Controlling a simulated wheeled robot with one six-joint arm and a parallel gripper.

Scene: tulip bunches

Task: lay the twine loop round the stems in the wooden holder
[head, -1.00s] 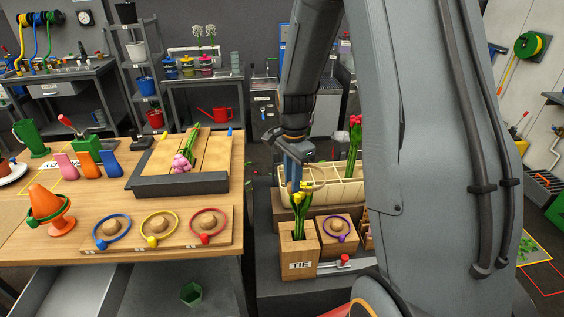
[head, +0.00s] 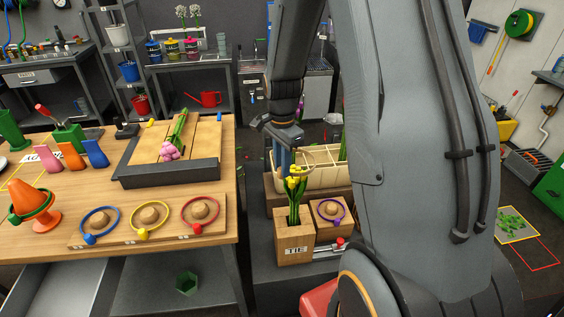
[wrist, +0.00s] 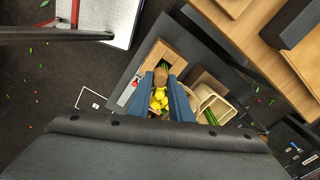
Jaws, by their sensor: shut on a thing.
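The wooden holder (head: 284,232), marked TIE, stands upright on a dark low stand with a bunch of yellow tulips (head: 295,186) in it. Its green stems (head: 294,214) rise above its rim. My gripper (head: 284,168) points down just above and behind the flowers. It is shut on the tan twine loop (head: 308,167), which sticks out to the right near the flower heads. In the wrist view the yellow blooms (wrist: 158,100) show between my blue fingers. Whether the loop is around the bunch or only beside it, I cannot tell.
A cream divided crate (head: 322,180) stands close behind the holder. A wooden block with a purple ring (head: 330,211) is right beside it. The table at left carries a board of coloured rings (head: 149,219) and a tray with pink tulips (head: 172,152).

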